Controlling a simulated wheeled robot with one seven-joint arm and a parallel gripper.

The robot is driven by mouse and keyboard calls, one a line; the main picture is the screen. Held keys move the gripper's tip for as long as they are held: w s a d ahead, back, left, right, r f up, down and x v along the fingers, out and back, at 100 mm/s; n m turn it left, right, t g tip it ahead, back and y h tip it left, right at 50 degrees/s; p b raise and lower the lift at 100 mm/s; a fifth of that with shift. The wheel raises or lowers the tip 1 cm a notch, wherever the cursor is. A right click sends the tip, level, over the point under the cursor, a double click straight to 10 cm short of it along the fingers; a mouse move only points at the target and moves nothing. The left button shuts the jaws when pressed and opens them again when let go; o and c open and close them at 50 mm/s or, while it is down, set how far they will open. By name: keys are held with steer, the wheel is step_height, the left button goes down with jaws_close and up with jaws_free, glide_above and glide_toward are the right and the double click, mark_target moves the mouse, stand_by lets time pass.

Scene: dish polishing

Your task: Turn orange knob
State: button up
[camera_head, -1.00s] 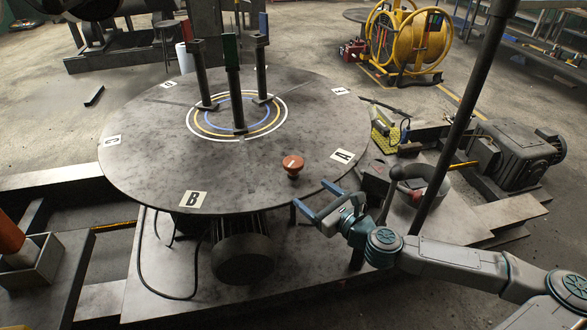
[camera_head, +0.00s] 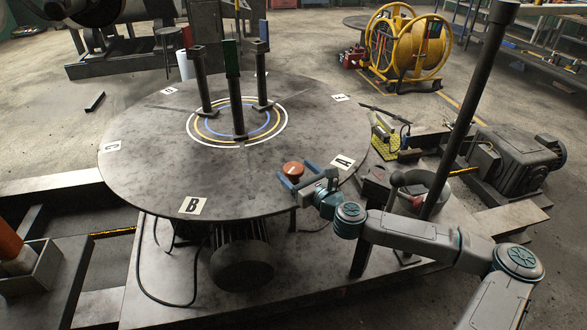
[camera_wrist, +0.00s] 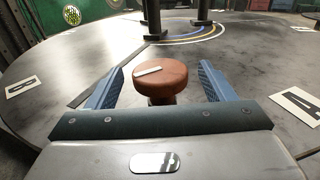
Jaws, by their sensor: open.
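The orange knob (camera_head: 293,169) stands near the front right edge of the round dark table, left of the label A. In the wrist view the knob (camera_wrist: 161,76) has a round top with a pale bar mark, on a dark stem. My gripper (camera_head: 295,175) is at the knob from its near right side. In the wrist view my gripper (camera_wrist: 161,82) is open, with one blue finger on each side of the knob. Gaps show between the fingers and the knob, so neither finger seems to touch it.
The round table (camera_head: 150,160) carries three dark posts (camera_head: 236,100) inside painted rings, well behind the knob. Labels B (camera_head: 192,206) and A (camera_head: 342,162) lie flat. The tabletop around the knob is clear.

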steer(key=shift+x, duration=1.15)
steer(key=c, duration=1)
steer(key=shift+m+t+h, duration=0.3)
steer(key=shift+m+h, duration=0.1)
steer(key=shift+h, duration=0.1)
steer(key=m+t+h, duration=0.2)
steer(key=h, duration=0.1)
steer(key=shift+s+a+m+h+p, duration=0.1)
steer(key=shift+m+h+p, duration=0.2)
steer(key=shift+p, duration=0.1)
steer(key=m+h, duration=0.2)
steer(key=h, duration=0.2)
steer(key=m+t+h+p, duration=0.1)
steer(key=m+h, duration=0.2)
steer(key=h, duration=0.1)
steer(key=shift+r+p, duration=0.1)
steer(key=shift+p, duration=0.2)
steer(key=m+g+h+p, duration=0.1)
steer(key=m+h+p, duration=0.2)
steer(key=h+p, duration=0.1)
steer(key=shift+r, duration=0.15)
steer(key=shift+m+h+p, duration=0.3)
steer(key=shift+h+p, duration=0.3)
steer(key=shift+p, duration=0.3)
